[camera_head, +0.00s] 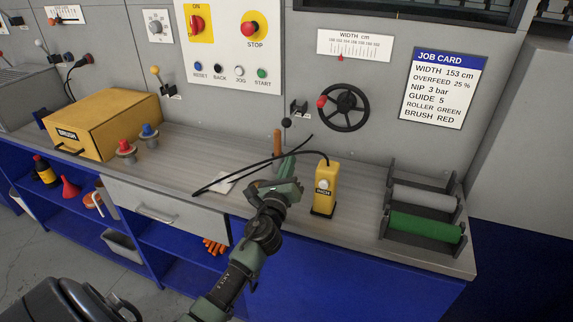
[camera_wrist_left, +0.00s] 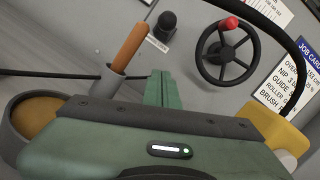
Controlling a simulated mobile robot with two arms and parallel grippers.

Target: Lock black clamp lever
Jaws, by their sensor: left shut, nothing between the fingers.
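The black clamp lever (camera_head: 298,107) sits on the grey wall panel just left of the black handwheel (camera_head: 345,107). A dark round knob (camera_head: 286,123) shows at its lower left. In the left wrist view, a black knob-ended part (camera_wrist_left: 167,24) stands left of the handwheel (camera_wrist_left: 226,52). My left gripper (camera_head: 287,168) is over the bench top, below and in front of the lever and apart from it. Its green fingers (camera_wrist_left: 160,88) are closed together with nothing between them. My right gripper is in neither view.
An orange-brown handle (camera_head: 277,142) stands upright close behind my left gripper. A yellow pendant (camera_head: 324,188) with a black cable stands just right of it. A roller rack (camera_head: 390,215) is at the bench's right end. A yellow brush box (camera_head: 105,125) is at left.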

